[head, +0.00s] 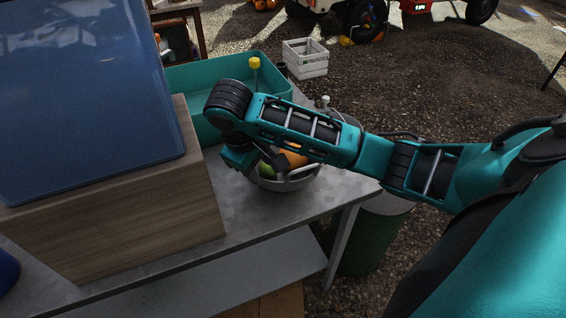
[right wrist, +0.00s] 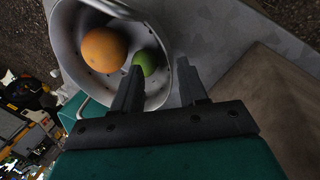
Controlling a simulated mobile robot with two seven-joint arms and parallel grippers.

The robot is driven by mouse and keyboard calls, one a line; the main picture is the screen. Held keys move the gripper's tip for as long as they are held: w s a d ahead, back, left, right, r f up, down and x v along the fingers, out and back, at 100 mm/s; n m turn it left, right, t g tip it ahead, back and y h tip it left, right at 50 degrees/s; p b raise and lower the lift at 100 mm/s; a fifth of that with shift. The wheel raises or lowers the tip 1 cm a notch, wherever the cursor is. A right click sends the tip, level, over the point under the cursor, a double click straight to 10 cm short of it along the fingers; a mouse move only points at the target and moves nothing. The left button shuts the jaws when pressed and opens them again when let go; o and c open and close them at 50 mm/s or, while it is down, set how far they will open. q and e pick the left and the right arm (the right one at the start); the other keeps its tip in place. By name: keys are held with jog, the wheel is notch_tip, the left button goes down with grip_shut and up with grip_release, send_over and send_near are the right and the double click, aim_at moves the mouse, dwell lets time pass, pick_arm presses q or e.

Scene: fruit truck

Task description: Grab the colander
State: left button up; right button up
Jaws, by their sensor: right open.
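The grey metal colander (head: 290,184) stands on the table near its right edge, partly hidden under my right arm. It holds an orange fruit (head: 296,158) and a green fruit (head: 267,171). In the right wrist view, the colander (right wrist: 68,42) fills the upper left, with the orange fruit (right wrist: 104,50) and the green fruit (right wrist: 145,64) inside. My right gripper (head: 268,160) is open at the colander's left side. In the right wrist view, the right gripper (right wrist: 160,72) has one finger over the bowl and one outside, with the rim appearing between them. My left gripper is out of view.
A wooden box (head: 120,220) with a blue panel (head: 85,100) stands left of the colander. A teal tub (head: 195,75) is behind it. A green bin (head: 365,240) stands beside the table. A white crate (head: 305,58) is farther back on the gravel.

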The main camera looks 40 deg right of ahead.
aim_at(261, 177)
jog(key=x, duration=0.5)
jog(key=shift+w+a, duration=0.25)
jog(key=shift+a, duration=0.1)
jog(key=shift+c, duration=0.3)
grip_shut()
jog(key=shift+a, duration=0.1)
dwell(0.6)
